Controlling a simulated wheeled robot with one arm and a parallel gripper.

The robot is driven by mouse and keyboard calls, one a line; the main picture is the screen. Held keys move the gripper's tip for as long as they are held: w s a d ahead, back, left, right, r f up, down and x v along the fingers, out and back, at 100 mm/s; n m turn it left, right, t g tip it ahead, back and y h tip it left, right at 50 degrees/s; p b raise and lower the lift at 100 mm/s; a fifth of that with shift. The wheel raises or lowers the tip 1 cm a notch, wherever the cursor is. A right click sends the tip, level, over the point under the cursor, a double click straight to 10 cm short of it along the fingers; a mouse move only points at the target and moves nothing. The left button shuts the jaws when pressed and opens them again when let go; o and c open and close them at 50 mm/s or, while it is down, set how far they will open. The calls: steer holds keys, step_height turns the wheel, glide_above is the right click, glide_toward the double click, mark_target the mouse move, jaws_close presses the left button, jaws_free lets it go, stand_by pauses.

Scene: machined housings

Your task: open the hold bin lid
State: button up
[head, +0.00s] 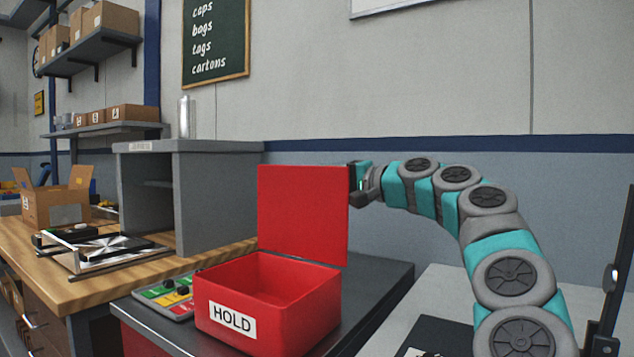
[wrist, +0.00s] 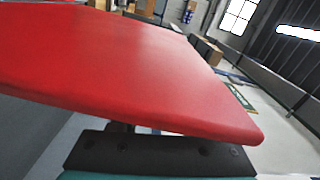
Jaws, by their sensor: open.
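The red hold bin (head: 267,300) stands on a dark bench top with a white HOLD label on its front. Its red lid (head: 303,212) stands upright at the back of the bin, and the inside looks empty. My gripper (head: 358,180) is at the lid's upper right edge, partly hidden behind the lid. In the wrist view the lid (wrist: 150,70) fills much of the picture, close in front of a dark part of my gripper. My gripper is open; I cannot tell whether it touches the lid.
A panel with coloured buttons (head: 168,293) sits left of the bin. A grey open-front cabinet (head: 215,195) stands behind to the left on a wooden bench (head: 75,282). An open carton (head: 57,207) is farther left. The light surface (head: 425,300) right of the bin is mostly clear.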

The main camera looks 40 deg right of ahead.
steer(key=b+v, duration=0.1)
steer(key=v, duration=0.6)
steer(key=shift+s+d, duration=0.15)
steer(key=shift+s, duration=0.2)
